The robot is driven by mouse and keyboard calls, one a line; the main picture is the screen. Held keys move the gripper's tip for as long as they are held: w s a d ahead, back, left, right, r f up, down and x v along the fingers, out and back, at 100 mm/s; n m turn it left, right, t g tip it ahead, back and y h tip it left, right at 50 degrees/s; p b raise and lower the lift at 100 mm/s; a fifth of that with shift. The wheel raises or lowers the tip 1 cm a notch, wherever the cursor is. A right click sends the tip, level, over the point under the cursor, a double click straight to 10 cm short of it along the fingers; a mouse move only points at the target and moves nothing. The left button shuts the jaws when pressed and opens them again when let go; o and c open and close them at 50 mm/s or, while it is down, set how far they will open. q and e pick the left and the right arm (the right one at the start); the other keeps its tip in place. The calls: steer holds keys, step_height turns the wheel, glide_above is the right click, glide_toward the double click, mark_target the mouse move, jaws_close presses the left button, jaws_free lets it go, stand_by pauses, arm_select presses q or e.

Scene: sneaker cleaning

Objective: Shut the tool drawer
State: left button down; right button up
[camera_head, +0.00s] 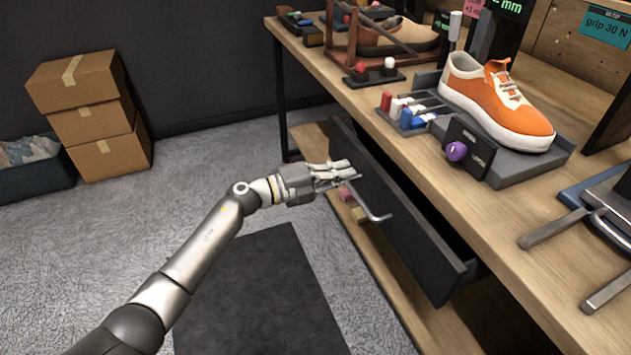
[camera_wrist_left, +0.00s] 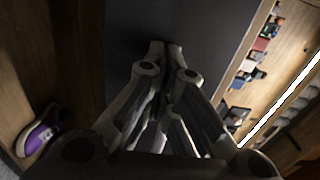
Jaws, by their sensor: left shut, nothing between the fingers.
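The tool drawer (camera_head: 405,215) has a dark front and stands pulled out from under the workbench, with a dark gap behind its front. Its bar handle (camera_head: 368,207) is on the outer face. My left gripper (camera_head: 346,170) is shut and empty, with its fingertips at the drawer front near the handle's far end. I cannot tell for sure whether they touch. In the left wrist view, my left gripper (camera_wrist_left: 165,50) points at the dark drawer front (camera_wrist_left: 205,25). The drawer's inside is mostly hidden. My right gripper does not show.
The workbench (camera_head: 545,190) carries an orange sneaker (camera_head: 497,103) on a grey stand and a metal-barred frame (camera_head: 600,215) at right. Cardboard boxes (camera_head: 95,110) stand at the back left. A purple shoe (camera_wrist_left: 40,130) shows at lower left in the wrist view. The carpet (camera_head: 120,230) leaves free floor.

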mark_target(358, 168)
arm_select(q)
steer(key=b+x, duration=0.1)
steer(key=x, duration=0.3)
steer(key=shift+f, duration=0.1)
steer(key=shift+w+d, duration=0.2)
steer(key=shift+d, duration=0.4)
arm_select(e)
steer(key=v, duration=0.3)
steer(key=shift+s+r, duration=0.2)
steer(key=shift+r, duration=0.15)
arm_select(q)
steer(key=shift+d+r, duration=0.1)
steer(key=shift+r, duration=0.2)
